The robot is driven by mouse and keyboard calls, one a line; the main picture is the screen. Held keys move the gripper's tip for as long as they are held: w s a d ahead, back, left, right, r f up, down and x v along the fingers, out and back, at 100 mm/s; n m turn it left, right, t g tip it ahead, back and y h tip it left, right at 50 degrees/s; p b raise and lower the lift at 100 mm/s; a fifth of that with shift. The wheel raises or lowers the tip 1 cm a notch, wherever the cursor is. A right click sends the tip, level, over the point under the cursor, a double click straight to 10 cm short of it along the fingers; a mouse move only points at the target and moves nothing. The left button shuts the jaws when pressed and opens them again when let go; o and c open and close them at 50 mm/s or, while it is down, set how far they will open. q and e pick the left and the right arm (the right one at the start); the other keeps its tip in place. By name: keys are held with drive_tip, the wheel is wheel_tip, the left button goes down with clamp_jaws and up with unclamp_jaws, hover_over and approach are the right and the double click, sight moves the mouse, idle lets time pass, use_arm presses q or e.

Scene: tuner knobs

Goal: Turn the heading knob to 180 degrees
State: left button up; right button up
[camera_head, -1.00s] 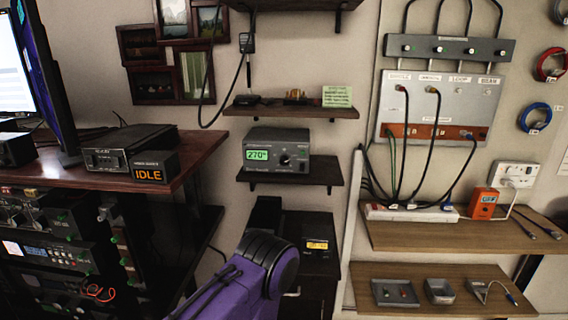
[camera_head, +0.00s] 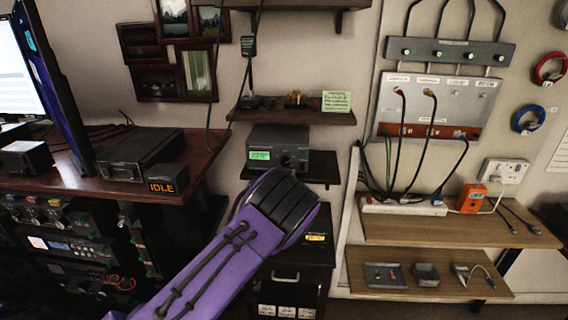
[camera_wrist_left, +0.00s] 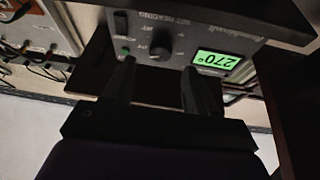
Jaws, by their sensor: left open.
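My right gripper is out of view.
A shelf (camera_head: 290,116) with a microphone and a green note is above the box. Below is a dark unit with an amber display (camera_head: 315,238). The desk (camera_head: 60,175) with a monitor and IDLE box stands left; a cable panel (camera_head: 440,105) hangs right.

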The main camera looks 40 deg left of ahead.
sight(285, 163)
use_arm(q)
drive_tip(key=x, duration=0.4)
drive_tip(key=shift+f+p, duration=0.1)
drive_tip(key=shift+p, duration=0.3)
drive_tip(key=c, duration=1)
drive_tip(key=shift+c, duration=0.2)
